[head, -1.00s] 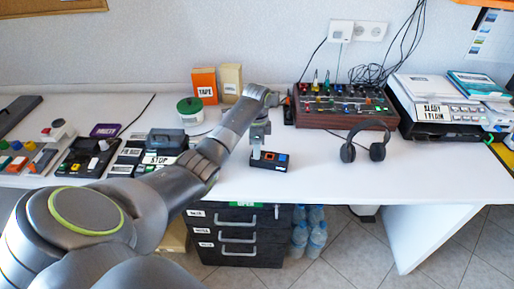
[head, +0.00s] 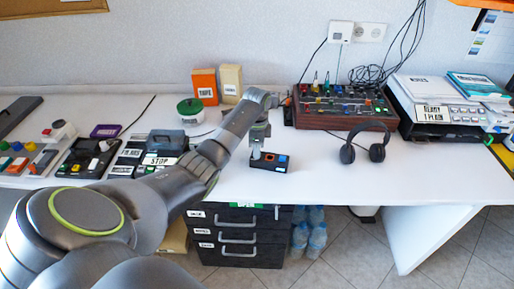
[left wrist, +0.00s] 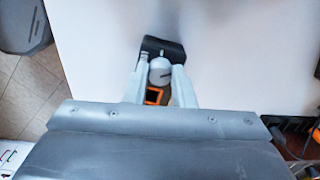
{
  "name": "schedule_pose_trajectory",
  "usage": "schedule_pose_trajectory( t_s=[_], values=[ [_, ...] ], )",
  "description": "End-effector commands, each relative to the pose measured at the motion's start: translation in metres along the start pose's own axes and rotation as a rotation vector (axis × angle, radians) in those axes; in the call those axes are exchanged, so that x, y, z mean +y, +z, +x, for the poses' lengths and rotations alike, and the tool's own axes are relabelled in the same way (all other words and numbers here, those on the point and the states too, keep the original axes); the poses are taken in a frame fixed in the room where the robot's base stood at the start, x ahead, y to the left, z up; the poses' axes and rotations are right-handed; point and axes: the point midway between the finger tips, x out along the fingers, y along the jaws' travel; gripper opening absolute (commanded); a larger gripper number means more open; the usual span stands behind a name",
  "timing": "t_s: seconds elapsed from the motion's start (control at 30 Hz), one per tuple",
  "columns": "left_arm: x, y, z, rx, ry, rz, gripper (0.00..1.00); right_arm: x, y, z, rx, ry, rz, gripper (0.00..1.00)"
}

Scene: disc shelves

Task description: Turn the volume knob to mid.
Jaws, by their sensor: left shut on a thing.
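A small black box (head: 282,166) with an orange-framed part and a blue patch on top sits near the front edge of the white desk. In the left wrist view the box (left wrist: 172,46) carries a round pale knob (left wrist: 160,72) with a dark line across it. My left gripper (head: 256,154) points down at the left end of the box. In the left wrist view its two pale fingers (left wrist: 160,76) are shut on the knob, one on each side. The gripper hides part of the box and the knob in the head view. My right gripper is not in view.
A mixer with wooden sides (head: 340,120) stands behind. Orange (head: 205,86) and tan boxes and a green-white round tub (head: 190,111) stand at the back left.

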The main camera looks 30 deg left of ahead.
Motion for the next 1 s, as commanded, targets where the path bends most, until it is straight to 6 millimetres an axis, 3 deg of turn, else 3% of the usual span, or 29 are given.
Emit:
schedule_pose_trajectory(
  t_s=[0.5, 1.0],
  values=[
    [0.000, 0.000, -0.003, 0.000, 0.001, 0.339, 0.00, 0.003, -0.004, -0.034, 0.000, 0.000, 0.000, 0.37],
    [0.000, -0.001, -0.001, 0.001, -0.001, 0.570, 0.00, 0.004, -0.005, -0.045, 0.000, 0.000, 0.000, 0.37]
  ],
)
